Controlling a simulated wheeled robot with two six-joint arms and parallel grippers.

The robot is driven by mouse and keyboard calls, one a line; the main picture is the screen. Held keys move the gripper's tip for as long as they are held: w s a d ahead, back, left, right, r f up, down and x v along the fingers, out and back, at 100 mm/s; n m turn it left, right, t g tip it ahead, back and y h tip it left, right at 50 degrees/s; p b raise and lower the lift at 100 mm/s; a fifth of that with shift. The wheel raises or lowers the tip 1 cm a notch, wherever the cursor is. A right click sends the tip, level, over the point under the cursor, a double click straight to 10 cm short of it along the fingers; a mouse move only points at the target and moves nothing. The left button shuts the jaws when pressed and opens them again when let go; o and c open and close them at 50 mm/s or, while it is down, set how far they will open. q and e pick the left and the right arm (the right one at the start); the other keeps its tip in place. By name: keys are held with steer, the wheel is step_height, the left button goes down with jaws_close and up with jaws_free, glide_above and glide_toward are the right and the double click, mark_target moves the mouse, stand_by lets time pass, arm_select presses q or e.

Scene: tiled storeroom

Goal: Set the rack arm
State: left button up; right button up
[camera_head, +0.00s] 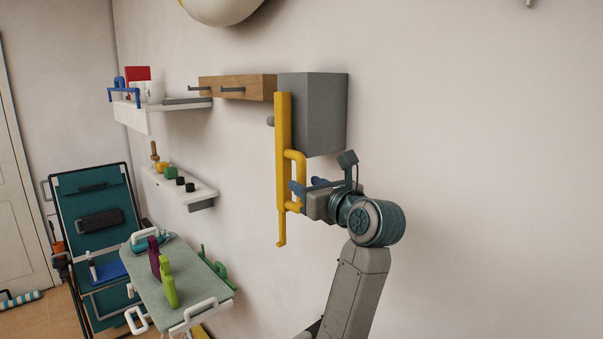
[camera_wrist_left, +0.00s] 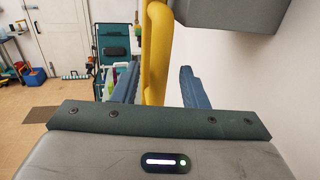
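The yellow rack arm (camera_head: 283,140) hangs upright along the front of a grey wall box (camera_head: 320,110). It has a loop handle on its right side and a small hook at its lower end. My left gripper (camera_head: 306,185) is at the loop handle, below the box. In the left wrist view the yellow handle (camera_wrist_left: 156,45) passes between the two blue fingers, with a gap visible beside the right finger. The gripper is open around it. The grey box (camera_wrist_left: 240,12) shows at the upper right there. My right gripper is not in view.
A wooden rail (camera_head: 250,86) with dark pegs joins the box's left side. Two white wall shelves, the upper one (camera_head: 135,117) and the lower one (camera_head: 200,195), hold small items. An ironing board (camera_head: 190,295) stands lower left. The wall to the right is bare.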

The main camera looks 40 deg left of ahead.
mark_target(304, 183)
arm_select(q)
steer(key=shift+p+x, duration=0.4)
steer(key=shift+x, duration=0.55)
steer(key=shift+w+a, duration=0.15)
steer(key=shift+a, duration=0.45)
jaws_close()
